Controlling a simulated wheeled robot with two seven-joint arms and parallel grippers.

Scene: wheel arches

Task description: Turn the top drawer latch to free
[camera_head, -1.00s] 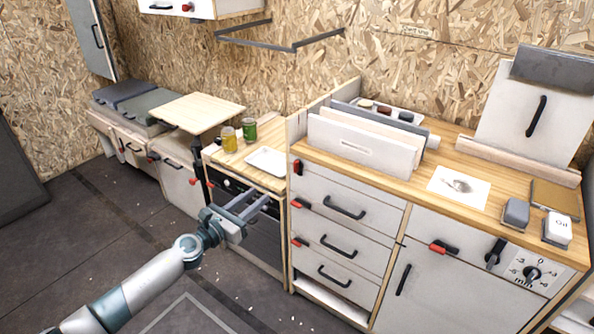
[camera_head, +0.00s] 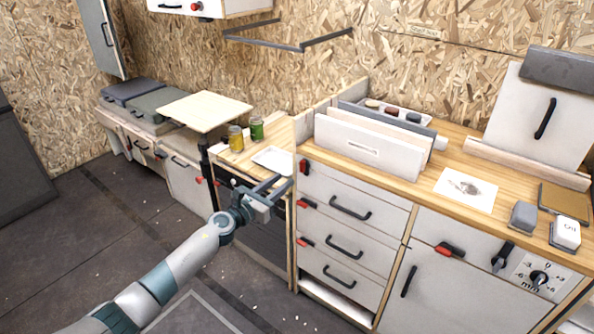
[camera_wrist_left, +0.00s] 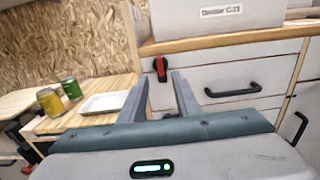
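The top drawer (camera_head: 362,196) is shut in the middle cabinet and has a black bar handle (camera_head: 350,208). Its red and black latch (camera_head: 304,167) is at the drawer's upper left corner, with the red part upright. The latch also shows in the left wrist view (camera_wrist_left: 161,67), between and beyond my fingers. My left gripper (camera_head: 282,184) is open and empty, just to the left of the latch in the head view and apart from it. In the left wrist view its two fingers (camera_wrist_left: 160,92) point at the cabinet front. My right gripper is not in view.
Lower drawers have red latches (camera_head: 307,203) too. Left of the cabinet is a lower counter with a white tray (camera_head: 273,160), a yellow jar (camera_head: 236,139) and a green jar (camera_head: 257,128). Upright panels (camera_head: 368,150) stand on the cabinet top. The floor in front is clear.

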